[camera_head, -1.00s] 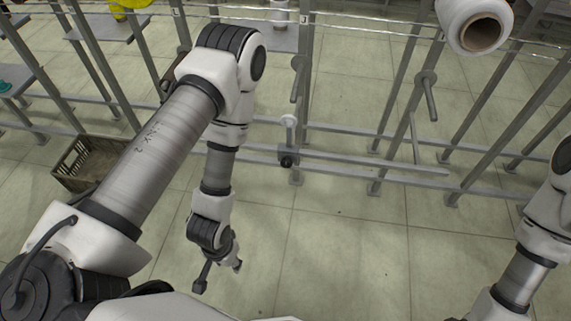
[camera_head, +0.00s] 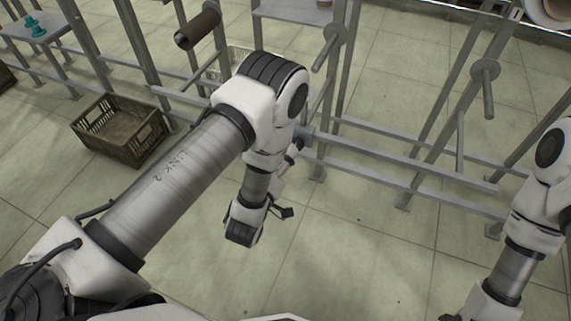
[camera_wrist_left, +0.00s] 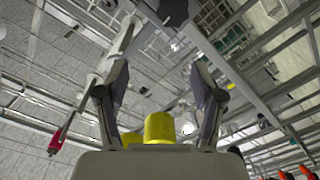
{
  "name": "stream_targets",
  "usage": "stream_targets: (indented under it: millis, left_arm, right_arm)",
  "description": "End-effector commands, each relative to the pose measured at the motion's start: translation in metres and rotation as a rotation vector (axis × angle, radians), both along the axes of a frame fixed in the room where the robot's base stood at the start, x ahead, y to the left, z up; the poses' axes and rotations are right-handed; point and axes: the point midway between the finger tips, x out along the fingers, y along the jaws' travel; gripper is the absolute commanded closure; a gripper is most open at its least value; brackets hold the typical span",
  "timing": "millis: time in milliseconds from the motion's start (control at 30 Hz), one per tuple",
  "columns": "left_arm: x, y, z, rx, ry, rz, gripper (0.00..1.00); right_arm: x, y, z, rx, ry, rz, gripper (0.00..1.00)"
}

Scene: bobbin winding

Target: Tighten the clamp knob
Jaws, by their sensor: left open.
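The clamp (camera_head: 305,132) sits on the low grey rail in the head view, mostly behind my left forearm. Its dark knob cannot be made out clearly there. My left gripper (camera_head: 284,211) hangs just below and in front of the rail, partly covered by my own wrist. In the left wrist view its two fingers (camera_wrist_left: 158,98) are spread apart with nothing gripped. A dark faceted part (camera_wrist_left: 172,10) shows at the top edge of that view; I cannot tell whether it is the knob. My right arm shows at the right edge, its gripper outside the frame.
A brown crate (camera_head: 121,131) stands on the floor at left. Grey uprights and rails with pegs (camera_head: 486,90) line the back. A dark roll (camera_head: 198,30) sits on a peg. The floor in front is clear. A yellow cylinder (camera_wrist_left: 160,127) appears beyond the fingers.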

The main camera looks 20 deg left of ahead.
Motion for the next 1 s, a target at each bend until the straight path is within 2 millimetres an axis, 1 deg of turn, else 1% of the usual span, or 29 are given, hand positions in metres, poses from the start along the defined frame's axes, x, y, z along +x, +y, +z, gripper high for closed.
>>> stream_targets:
  millis: [33,100,167,233,367,400,433,500,600,733,933,967,1000]
  left_arm:
    - [0.0,-0.009,-0.034,0.002,-0.001,-0.02,0.32]
    - [-0.002,-0.014,-0.043,0.004,0.005,-0.032,0.32]
    - [-0.002,-0.015,-0.045,0.004,0.007,-0.035,0.32]
    - [0.001,-0.015,-0.041,0.004,0.008,-0.033,0.32]
    - [0.02,-0.015,-0.035,0.003,0.007,-0.033,0.32]
    - [0.028,-0.015,-0.037,0.004,0.006,-0.033,0.32]
    - [0.034,-0.016,-0.041,0.003,0.007,-0.033,0.32]
    - [0.049,-0.016,-0.042,0.004,0.006,-0.034,0.32]
    - [0.064,-0.017,-0.042,0.005,0.008,-0.033,0.32]
    - [0.074,-0.017,-0.042,0.005,0.01,-0.034,0.32]
    - [0.075,-0.017,-0.042,0.006,0.012,-0.034,0.32]
    - [0.075,-0.017,-0.042,0.006,0.012,-0.034,0.39]
    - [0.075,-0.017,-0.042,0.006,0.012,-0.034,0.54]
  right_arm:
    - [-0.001,0.0,-0.032,0.0,0.001,0.0,0.6]
    - [-0.001,0.0,-0.039,0.0,0.001,0.0,0.6]
    - [-0.001,0.0,-0.039,0.0,0.002,0.0,0.6]
    - [-0.001,0.0,-0.033,0.0,0.001,0.0,0.6]
    - [0.0,0.0,-0.015,0.0,0.0,0.0,0.6]
    - [0.0,0.0,-0.016,0.0,0.0,0.0,0.6]
    - [0.0,0.0,-0.021,0.0,-0.001,0.0,0.6]
    - [0.0,0.0,-0.025,0.0,0.0,0.0,0.6]
    - [0.0,0.0,-0.027,0.0,0.001,0.0,0.6]
    - [0.0,0.0,-0.028,0.0,0.001,0.0,0.6]
    - [0.0,0.0,-0.028,0.0,0.0,0.0,0.6]
    - [0.0,0.0,-0.028,0.0,0.0,0.0,0.6]
    - [0.0,0.0,-0.028,0.0,0.0,0.0,0.6]
